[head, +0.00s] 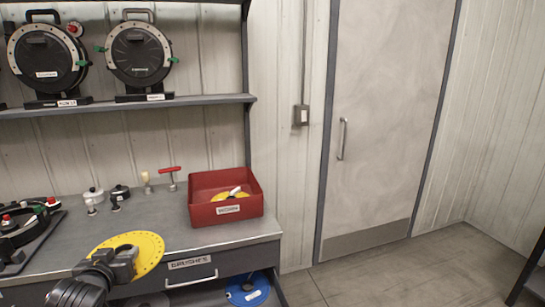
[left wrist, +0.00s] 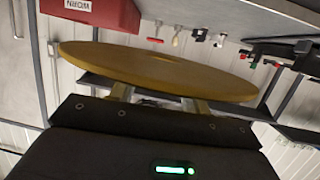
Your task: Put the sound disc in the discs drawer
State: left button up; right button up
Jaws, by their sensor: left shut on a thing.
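A flat yellow disc (head: 146,247) with a ring of small holes is in my left gripper (head: 122,260), above the front edge of the workbench. In the left wrist view the disc (left wrist: 160,70) is seen nearly edge-on, with the fingers shut on its near rim. My right gripper is not in view.
A red box (head: 226,211) holding a yellow piece stands at the bench's right end; it also shows in the left wrist view (left wrist: 95,10). Small tools and knobs (head: 120,193) stand behind. Round black meters (head: 139,55) sit on the shelf above.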

pick_arm(q)
jog(key=shift+s+d+r+h, duration=0.1)
jog(key=shift+d+r+h, duration=0.1)
jog(key=shift+d, duration=0.3)
jog(key=shift+s+d+r+h, duration=0.1)
jog(key=shift+d+r, duration=0.1)
jog(key=shift+d, duration=0.25)
jog(key=shift+s+d+r, duration=0.1)
jog(key=shift+d+r, duration=0.05)
jog(key=shift+r, duration=0.1)
jog(key=shift+d+r+m, duration=0.15)
jog(key=shift+d+m, duration=0.15)
jog(key=shift+d, duration=0.55)
jog(key=d+r+m+h, duration=0.2)
jog(key=d+r, duration=0.3)
jog(key=d, duration=0.7)
jog(key=shift+s+d+h, duration=0.2)
jog(key=shift+d+h, duration=0.1)
jog(key=shift+h, duration=0.2)
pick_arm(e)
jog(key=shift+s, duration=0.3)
pick_arm(q)
jog(key=shift+d+f, duration=0.1)
